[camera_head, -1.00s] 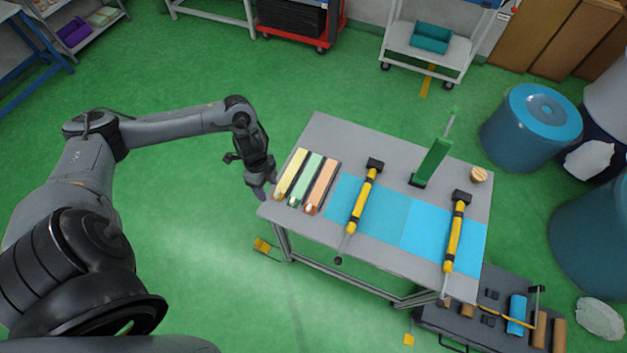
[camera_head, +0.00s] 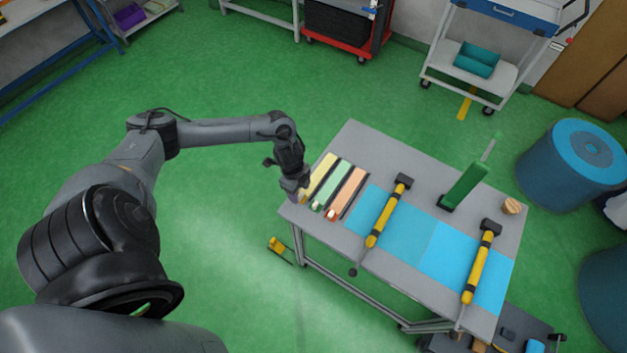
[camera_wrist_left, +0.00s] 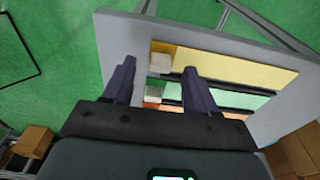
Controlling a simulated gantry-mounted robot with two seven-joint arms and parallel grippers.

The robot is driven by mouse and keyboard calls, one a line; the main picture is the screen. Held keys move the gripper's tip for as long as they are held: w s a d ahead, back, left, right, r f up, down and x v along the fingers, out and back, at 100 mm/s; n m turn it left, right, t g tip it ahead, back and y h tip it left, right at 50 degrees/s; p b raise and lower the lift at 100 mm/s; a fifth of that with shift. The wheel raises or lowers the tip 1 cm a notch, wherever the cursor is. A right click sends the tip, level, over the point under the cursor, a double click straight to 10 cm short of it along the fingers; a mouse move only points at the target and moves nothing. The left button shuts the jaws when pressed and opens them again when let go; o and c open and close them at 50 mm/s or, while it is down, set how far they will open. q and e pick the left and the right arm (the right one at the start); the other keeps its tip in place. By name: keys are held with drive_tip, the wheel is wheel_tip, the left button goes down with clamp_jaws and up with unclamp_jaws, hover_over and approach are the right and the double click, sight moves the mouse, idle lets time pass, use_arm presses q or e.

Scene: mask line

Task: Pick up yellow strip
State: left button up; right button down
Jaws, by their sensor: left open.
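A yellow strip (camera_head: 319,178) lies in the leftmost slot of a dark holder on the grey table. Beside it lie a green strip (camera_head: 334,186) and an orange strip (camera_head: 349,191). My left gripper (camera_head: 297,189) is at the table's left edge, close beside the near end of the yellow strip. In the left wrist view, the gripper (camera_wrist_left: 156,82) is open and empty. The yellow strip (camera_wrist_left: 235,65) runs to the right, with a white block (camera_wrist_left: 160,63) at its near end showing between the fingers. My right gripper is not in view.
Blue mats (camera_head: 435,250) cover the table's right part. Two yellow-and-black tools (camera_head: 388,213) (camera_head: 479,265) lie across them. An upright green tool (camera_head: 464,186) and a small wooden piece (camera_head: 512,206) stand at the back. The table's grey left back corner is clear.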

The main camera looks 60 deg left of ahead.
use_arm(q)
drive_tip(key=shift+w+d+f, duration=0.1)
drive_tip(key=shift+f, duration=0.95)
clamp_jaws()
drive_tip(key=shift+r, duration=0.1)
drive_tip(key=shift+r, duration=0.5)
drive_tip(key=r, duration=0.3)
drive_tip(key=shift+w+d+r, duration=0.15)
drive_tip(key=shift+d+r, duration=0.1)
drive_tip(key=shift+d, duration=0.15)
drive_tip(key=w+d+r+p, duration=0.1)
drive_tip(key=w+d+r, duration=0.1)
drive_tip(key=d+r, duration=0.4)
drive_tip(key=shift+w+d+r, duration=0.2)
drive_tip(key=shift+w+d, duration=0.1)
drive_tip(key=shift+d, duration=1.95)
